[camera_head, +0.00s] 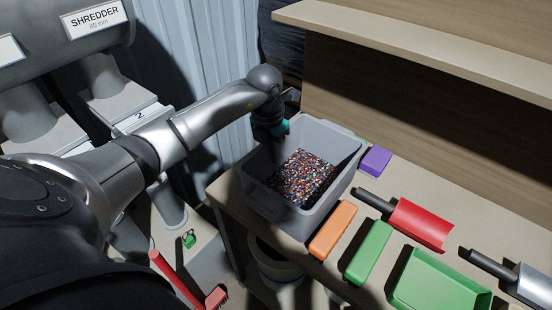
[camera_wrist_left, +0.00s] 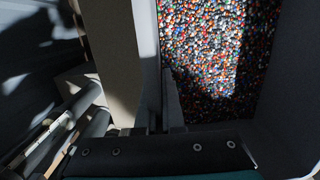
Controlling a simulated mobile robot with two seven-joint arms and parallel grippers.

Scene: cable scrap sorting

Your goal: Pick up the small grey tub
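The small grey tub (camera_head: 330,136) is an open rectangular box, part filled with mixed coloured granules (camera_head: 301,178). It stands upright at the left end of the wooden bench. My left gripper (camera_head: 279,130) points down at the tub's back-left rim. In the left wrist view, the tub's pale rim (camera_wrist_left: 147,45) runs down to the gripper (camera_wrist_left: 160,115), with granules to its right. A dark finger shows against the inner side of the wall. The fingertips are partly hidden and dark, so I cannot tell whether they grip the wall. My right gripper is not in view.
An orange block (camera_head: 333,230), a green block (camera_head: 368,252) and a purple block (camera_head: 375,160) lie near the tub. A red scoop (camera_head: 420,223), a metal scoop (camera_head: 525,283) and a green tray (camera_head: 440,282) lie to the right. A wooden shelf (camera_head: 430,45) overhangs the back.

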